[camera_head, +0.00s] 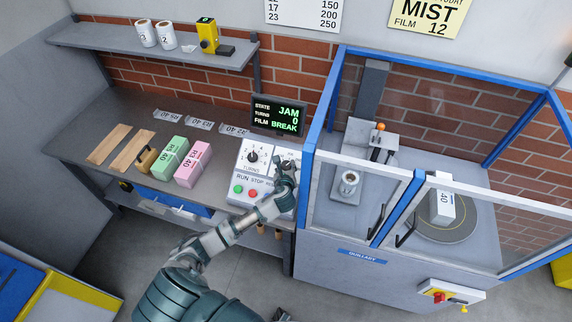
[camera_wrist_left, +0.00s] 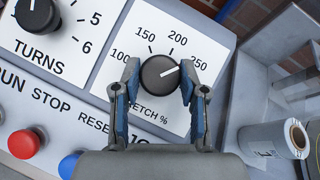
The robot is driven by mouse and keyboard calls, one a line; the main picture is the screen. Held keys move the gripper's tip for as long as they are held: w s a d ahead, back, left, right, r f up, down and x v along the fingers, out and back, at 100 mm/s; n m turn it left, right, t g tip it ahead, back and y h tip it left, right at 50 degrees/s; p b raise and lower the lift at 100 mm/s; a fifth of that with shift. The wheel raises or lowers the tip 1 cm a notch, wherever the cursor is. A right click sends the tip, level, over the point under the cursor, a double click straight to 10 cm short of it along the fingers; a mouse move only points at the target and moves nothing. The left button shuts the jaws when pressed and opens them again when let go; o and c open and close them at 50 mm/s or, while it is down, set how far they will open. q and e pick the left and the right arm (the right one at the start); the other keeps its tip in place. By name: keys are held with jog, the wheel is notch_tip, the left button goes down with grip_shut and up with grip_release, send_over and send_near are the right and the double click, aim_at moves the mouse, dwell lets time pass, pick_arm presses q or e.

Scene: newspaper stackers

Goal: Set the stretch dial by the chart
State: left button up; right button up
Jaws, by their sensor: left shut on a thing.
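The stretch dial (camera_wrist_left: 158,74) is a round black knob with a white pointer line, on a white panel marked 100 to 250. Its pointer aims right and slightly up, close to the 250 mark. My left gripper (camera_head: 286,170) is at the panel's right part in the head view. In the left wrist view its two fingers are shut on the dial from both sides. The chart (camera_head: 303,12) on the wall is cut off at the top; its readable rows pair 17 with 200 and 23 with 250. A yellow sign (camera_head: 428,17) reads MIST, FILM 12. My right gripper is not in view.
The turns dial (camera_head: 252,157) and the red, green and blue buttons sit beside the stretch dial. A screen (camera_head: 278,116) behind reads JAM, 0, BREAK. A blue-framed wrapping machine (camera_head: 330,110) stands close on the right. Green (camera_head: 167,158) and pink (camera_head: 193,164) bundles lie left.

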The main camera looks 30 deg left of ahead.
pick_arm(q)
jog(key=shift+r, duration=0.1)
dwell(0.4)
jog(key=o, duration=1.1)
jog(key=shift+s, duration=0.1)
jog(key=v, duration=1.1)
jog(key=shift+s+d, duration=0.25)
jog(key=shift+s, duration=0.1)
jog(key=shift+r, duration=0.1)
